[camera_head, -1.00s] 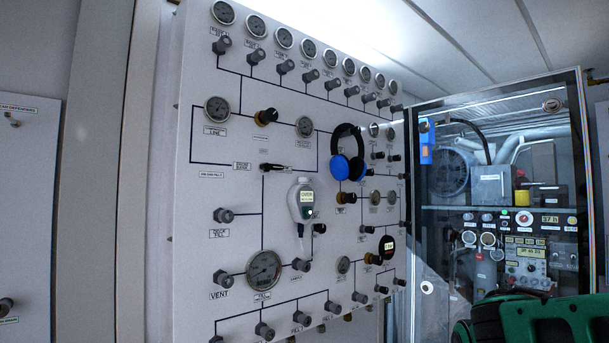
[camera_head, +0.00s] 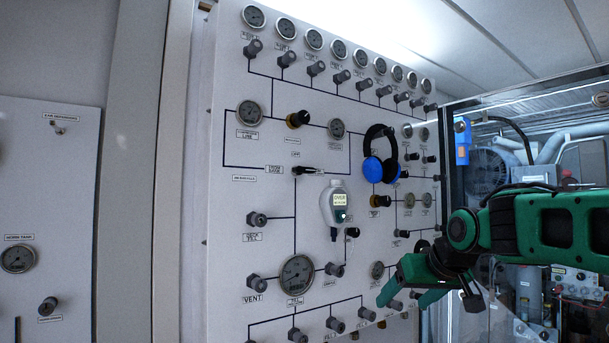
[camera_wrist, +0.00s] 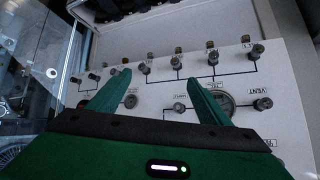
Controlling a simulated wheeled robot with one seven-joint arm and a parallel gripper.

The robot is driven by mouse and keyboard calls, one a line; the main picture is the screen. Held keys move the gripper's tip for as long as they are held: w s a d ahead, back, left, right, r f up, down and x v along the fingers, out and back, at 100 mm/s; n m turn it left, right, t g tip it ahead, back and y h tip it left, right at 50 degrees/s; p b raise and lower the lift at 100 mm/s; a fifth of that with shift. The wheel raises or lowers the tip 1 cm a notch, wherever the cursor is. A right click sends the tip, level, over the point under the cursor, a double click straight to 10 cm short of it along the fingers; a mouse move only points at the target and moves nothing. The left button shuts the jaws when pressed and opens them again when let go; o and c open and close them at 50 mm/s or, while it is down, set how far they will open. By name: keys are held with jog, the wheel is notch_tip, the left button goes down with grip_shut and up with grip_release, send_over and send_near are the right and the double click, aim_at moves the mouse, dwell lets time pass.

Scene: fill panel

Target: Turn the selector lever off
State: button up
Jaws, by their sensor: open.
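The selector lever (camera_head: 308,170) is a small black handle on the light grey panel (camera_head: 235,200), in the middle left of the head view. It lies roughly level, pointing right, with small labels above it and to its left. My gripper (camera_head: 407,299) is open and empty in front of the panel's lower right part. It is well below and to the right of the lever. In the wrist view, its two green fingers (camera_wrist: 157,78) are spread toward the panel's lower valves. I cannot make out the lever there.
A white handheld device (camera_head: 335,205) hangs just below and right of the lever. Blue-and-black headphones (camera_head: 380,168) hang further right. Knobs and a large gauge (camera_head: 297,275) stick out below. A glass-fronted cabinet (camera_head: 475,160) stands right of the panel, behind my arm.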

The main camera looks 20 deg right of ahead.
jog(key=w+a+r+n+t+y, duration=0.1)
jog(key=w+a+r+t, duration=0.2)
jog(key=r, duration=0.5)
jog(key=w+a+r+n+t+y, duration=0.1)
jog(key=w+a+r, duration=0.1)
jog(key=w+r, duration=0.4)
jog(key=n+t+y, duration=0.3)
jog(key=n+y, duration=0.1)
send_near(307, 169)
jog(key=x, duration=0.9)
